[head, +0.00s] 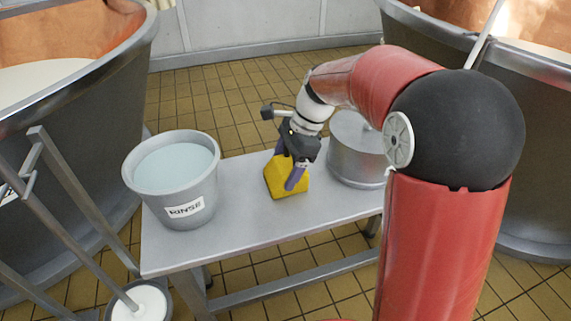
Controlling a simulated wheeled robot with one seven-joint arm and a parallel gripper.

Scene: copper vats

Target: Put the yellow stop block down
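The yellow stop block (273,181) is on or just above the grey bench (236,211), between the rinse bucket and a round metal vessel; I cannot tell whether its underside touches the bench top. My gripper (288,172) points down over the block. Its purple-tipped fingers lie against opposite sides of the block, one at the near right face and one at the far left. The gripper appears shut on the block. The fingers hide part of the block's top and near face.
A grey bucket labelled RINSE (172,181) stands at the bench's left end. A round lidded metal vessel (356,156) stands close to the right. Large copper-lined vats (82,113) flank the bench. A metal frame (62,178) and white-filled bucket (141,303) are front left. The bench front is bare.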

